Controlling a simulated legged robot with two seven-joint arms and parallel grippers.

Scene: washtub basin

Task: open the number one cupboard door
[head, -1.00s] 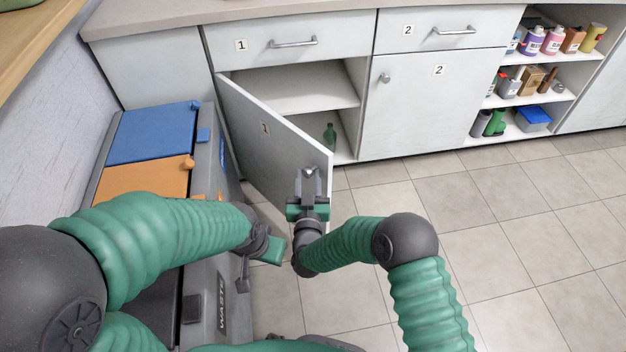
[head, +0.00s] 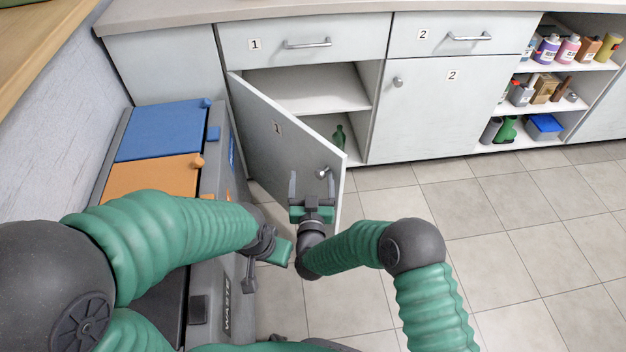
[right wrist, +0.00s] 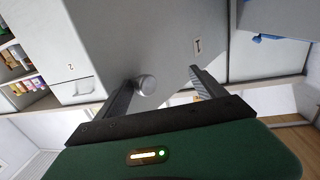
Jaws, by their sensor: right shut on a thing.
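The number one cupboard door (head: 270,140) stands partly open in the head view, swung out from its left side. It carries a "1" label and a round knob (head: 322,172) near its free edge. In the right wrist view the knob (right wrist: 146,85) lies between the fingers, close to the left one and apart from the other. My left gripper (head: 268,258) is low, left of the right one; its fingers do not show clearly.
A waste bin unit with blue (head: 160,130) and orange (head: 150,178) lids stands left of the door. A green bottle (head: 339,137) is inside the cupboard. The number two door (head: 430,105) is shut. The tiled floor (head: 500,220) at right is clear.

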